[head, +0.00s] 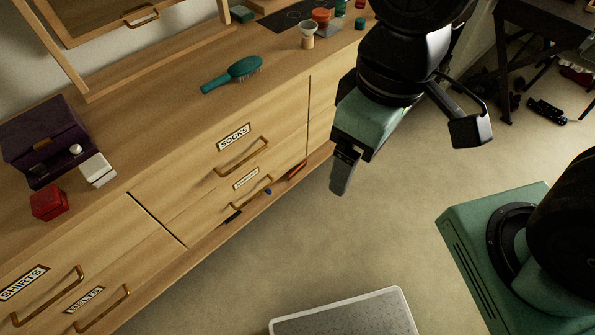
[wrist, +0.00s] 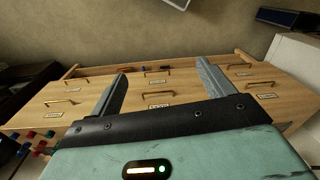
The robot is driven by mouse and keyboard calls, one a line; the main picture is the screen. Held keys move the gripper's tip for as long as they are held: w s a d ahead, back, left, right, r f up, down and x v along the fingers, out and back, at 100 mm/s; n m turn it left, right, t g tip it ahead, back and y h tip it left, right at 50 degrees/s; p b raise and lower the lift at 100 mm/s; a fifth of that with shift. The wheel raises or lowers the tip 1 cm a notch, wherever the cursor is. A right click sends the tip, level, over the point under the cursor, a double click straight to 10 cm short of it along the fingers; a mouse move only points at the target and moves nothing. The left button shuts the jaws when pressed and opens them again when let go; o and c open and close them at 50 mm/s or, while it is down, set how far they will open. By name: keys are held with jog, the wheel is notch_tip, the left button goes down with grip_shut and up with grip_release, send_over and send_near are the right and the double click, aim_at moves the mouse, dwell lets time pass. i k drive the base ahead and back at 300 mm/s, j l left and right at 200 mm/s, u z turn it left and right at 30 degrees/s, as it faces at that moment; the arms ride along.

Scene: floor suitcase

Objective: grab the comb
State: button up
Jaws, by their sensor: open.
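I cannot tell for certain which thing is the comb. A teal hairbrush (head: 232,74) with bristles lies on the dresser top in the head view. On the low ledge under the drawers lie a thin dark item (head: 233,215), a small blue item (head: 268,191) and an orange-brown elongated item (head: 297,171); any comb among them is too small to identify. The orange-brown item also shows small in the wrist view (wrist: 125,69). My gripper (head: 404,160) is open and empty, above the floor to the right of the dresser. Its spread fingers show in the wrist view (wrist: 162,70).
The wooden dresser (head: 190,120) has labelled drawers with protruding brass handles. A purple box (head: 45,140), a white box (head: 97,169) and a red box (head: 48,202) stand on top. A grey suitcase (head: 345,318) lies on the floor in front. The floor between is clear.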

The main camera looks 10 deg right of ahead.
aim_at(301, 165)
jog(key=i+l+u, duration=0.25)
jog(key=u, duration=0.2)
jog(key=i+l+u, duration=0.2)
jog(key=l+u, duration=0.2)
jog(key=l, duration=0.15)
jog(key=l+u, duration=0.6)
jog(key=l, duration=0.1)
